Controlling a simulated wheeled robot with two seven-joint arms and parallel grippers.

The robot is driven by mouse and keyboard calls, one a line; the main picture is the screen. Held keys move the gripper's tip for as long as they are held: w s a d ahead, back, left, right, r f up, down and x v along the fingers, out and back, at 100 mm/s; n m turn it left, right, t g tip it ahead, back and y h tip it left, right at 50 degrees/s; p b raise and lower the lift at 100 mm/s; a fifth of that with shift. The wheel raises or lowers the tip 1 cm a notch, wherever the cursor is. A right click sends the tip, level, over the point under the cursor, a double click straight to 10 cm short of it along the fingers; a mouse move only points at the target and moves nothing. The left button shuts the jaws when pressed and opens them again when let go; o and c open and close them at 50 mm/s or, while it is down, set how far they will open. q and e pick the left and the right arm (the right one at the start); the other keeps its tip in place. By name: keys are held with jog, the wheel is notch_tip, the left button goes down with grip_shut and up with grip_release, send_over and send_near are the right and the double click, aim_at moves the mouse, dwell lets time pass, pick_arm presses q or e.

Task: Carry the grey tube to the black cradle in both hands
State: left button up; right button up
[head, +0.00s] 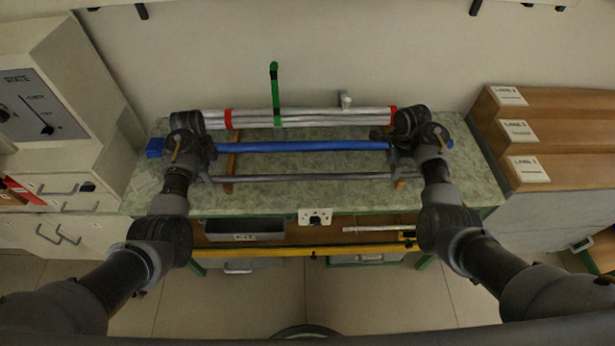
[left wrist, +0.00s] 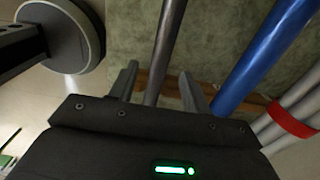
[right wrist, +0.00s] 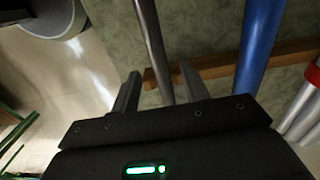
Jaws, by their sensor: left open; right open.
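The grey tube (head: 310,178) lies level along the front of the green bench top, across two wooden strips. My left gripper (head: 208,168) is at its left part, open. In the left wrist view the tube (left wrist: 166,45) runs between the two spread fingers (left wrist: 157,85). My right gripper (head: 397,168) is at its right part, also open. In the right wrist view the tube (right wrist: 152,45) runs between the fingers (right wrist: 159,88). Neither gripper is closed on it. I cannot make out the black cradle for certain in any view.
A blue tube (head: 300,147) lies just behind the grey one, close to both grippers. Behind it are silver tubes with red bands (head: 310,117) and an upright green post (head: 275,95). Stepped brown lanes (head: 550,130) stand right. A grey bin (head: 245,230) sits below the bench edge.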

aim_at(212, 177)
pick_arm(q)
jog(key=shift+f, duration=1.55)
pick_arm(e)
jog(key=shift+f, duration=1.55)
pick_arm(q)
jog(key=shift+c, duration=0.3)
pick_arm(e)
jog(key=shift+c, duration=0.4)
pick_arm(q)
grip_shut()
pick_arm(e)
grip_shut()
